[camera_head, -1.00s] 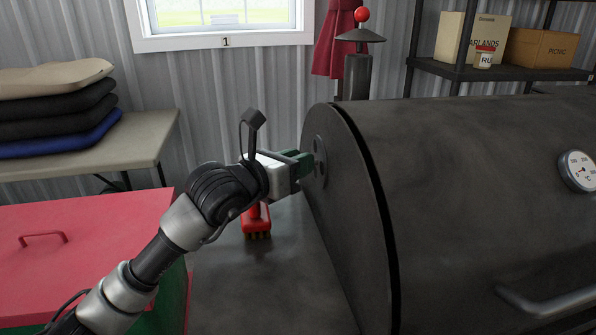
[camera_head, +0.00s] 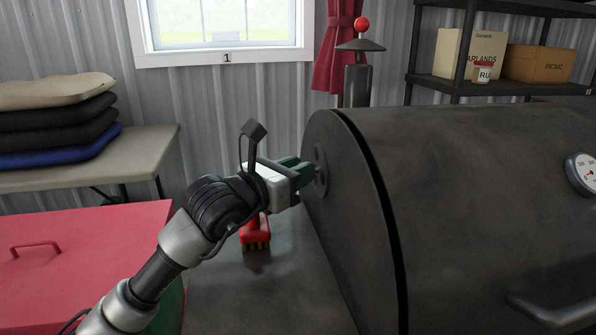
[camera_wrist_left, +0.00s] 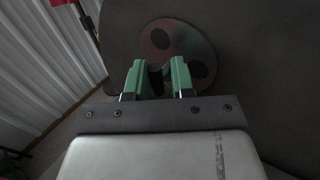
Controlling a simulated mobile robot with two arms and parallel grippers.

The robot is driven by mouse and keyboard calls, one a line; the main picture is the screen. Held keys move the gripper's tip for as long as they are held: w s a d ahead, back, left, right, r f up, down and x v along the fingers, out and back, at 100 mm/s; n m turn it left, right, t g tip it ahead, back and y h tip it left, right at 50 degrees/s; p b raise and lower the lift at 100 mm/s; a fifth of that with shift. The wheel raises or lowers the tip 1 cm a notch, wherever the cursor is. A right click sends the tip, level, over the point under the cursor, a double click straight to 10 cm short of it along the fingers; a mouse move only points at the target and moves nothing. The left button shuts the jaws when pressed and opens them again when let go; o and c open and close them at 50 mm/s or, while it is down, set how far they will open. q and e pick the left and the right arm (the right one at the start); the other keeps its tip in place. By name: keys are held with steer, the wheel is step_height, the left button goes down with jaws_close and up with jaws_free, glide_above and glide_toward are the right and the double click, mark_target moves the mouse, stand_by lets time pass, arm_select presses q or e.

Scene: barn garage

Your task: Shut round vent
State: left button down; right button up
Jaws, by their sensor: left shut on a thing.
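The round vent (camera_head: 320,172) is a dark disc on the left end of the big black grill (camera_head: 340,240). In the left wrist view the vent (camera_wrist_left: 178,45) has a reddish-brown face with dark round holes, at least one of them uncovered. My left gripper (camera_head: 307,172) reaches the vent from the left. In the left wrist view its green fingers (camera_wrist_left: 156,75) stand a little apart at the vent's lower edge, shut on a small dark part of it, the vent tab (camera_wrist_left: 156,82). The fingers hide most of that tab. My right gripper is not in view.
A red-handled brush (camera_head: 255,236) lies below my left arm on the side surface. A red-lidded chest (camera_head: 90,250) stands at the left, with a table of folded cushions (camera_head: 55,118) behind it. A chimney (camera_head: 357,80) rises behind the grill.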

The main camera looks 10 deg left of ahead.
arm_select(q)
steer(key=shift+w+a+r, duration=0.15)
steer(key=shift+w+a, duration=0.05)
steer(key=shift+a, duration=0.1)
steer(key=c, duration=1.1)
jaws_free()
steer(key=shift+f, duration=0.2)
steer(key=v, duration=1)
steer(key=shift+s+a, duration=0.25)
steer(key=shift+s, duration=0.05)
